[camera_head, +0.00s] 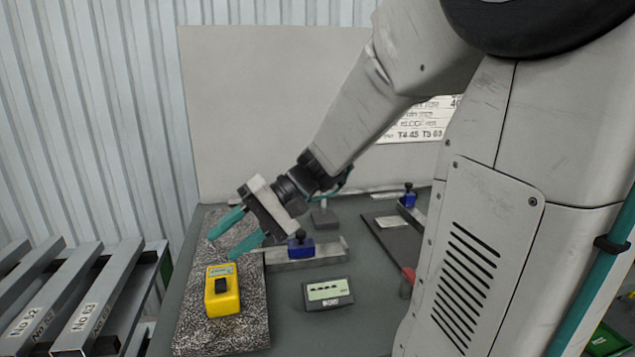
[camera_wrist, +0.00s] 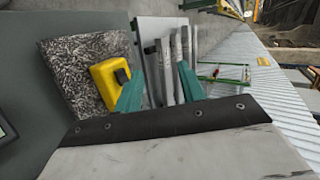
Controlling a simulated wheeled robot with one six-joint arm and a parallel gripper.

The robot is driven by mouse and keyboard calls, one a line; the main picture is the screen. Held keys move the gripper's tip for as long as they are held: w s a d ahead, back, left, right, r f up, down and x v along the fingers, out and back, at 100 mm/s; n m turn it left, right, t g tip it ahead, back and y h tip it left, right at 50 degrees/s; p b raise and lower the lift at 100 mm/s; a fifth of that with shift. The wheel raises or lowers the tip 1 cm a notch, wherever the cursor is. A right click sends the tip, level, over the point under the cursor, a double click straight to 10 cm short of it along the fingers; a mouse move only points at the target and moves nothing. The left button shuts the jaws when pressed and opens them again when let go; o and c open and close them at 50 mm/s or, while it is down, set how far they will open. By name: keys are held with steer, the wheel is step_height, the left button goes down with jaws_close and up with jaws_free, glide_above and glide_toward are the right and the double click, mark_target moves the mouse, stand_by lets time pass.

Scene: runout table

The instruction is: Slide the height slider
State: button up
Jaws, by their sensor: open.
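A blue block with a dark knob (camera_head: 301,246) sits on a metal rail (camera_head: 330,252) on the table, just right of my gripper. A second blue block with a knob (camera_head: 408,198) sits on another rail farther back at the right, partly hidden by my arm. I cannot tell which is the height slider. My gripper (camera_head: 222,247) is open and empty, its two teal fingers pointing left and down over the speckled granite slab (camera_head: 235,335). In the wrist view, the fingers (camera_wrist: 160,88) are apart with nothing held between them.
A yellow box with a black top piece (camera_head: 221,308) sits on the slab in front of my gripper; it also shows in the wrist view (camera_wrist: 105,82). A dark readout box (camera_head: 328,301) lies right of it. Grey bars (camera_head: 95,300) lie on a rack at the left.

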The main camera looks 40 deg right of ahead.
steer(key=w+d+f+m+t, duration=0.1)
steer(key=w+d+m+t, duration=0.2)
steer(key=w+d+t, duration=0.45)
steer(key=w+d+m+t, duration=0.3)
steer(key=w+d, duration=0.1)
steer(key=d, duration=0.7)
steer(key=s+d+f+m+t+h, duration=0.1)
steer(key=d+f+m+t+h, duration=0.25)
steer(key=d+h, duration=0.65)
steer(key=s+d+f+m+t+h, duration=0.1)
steer(key=d+f+m+t+h, duration=0.3)
steer(key=d, duration=1.2)
steer(key=shift+m+g, duration=0.65)
steer(key=shift+g, duration=0.05)
steer(key=x, duration=0.7)
steer(key=shift+w+d+f, duration=0.1)
steer(key=shift+d+f, duration=0.1)
steer(key=shift+f, duration=0.1)
steer(key=shift+w, duration=0.3)
jaws_close()
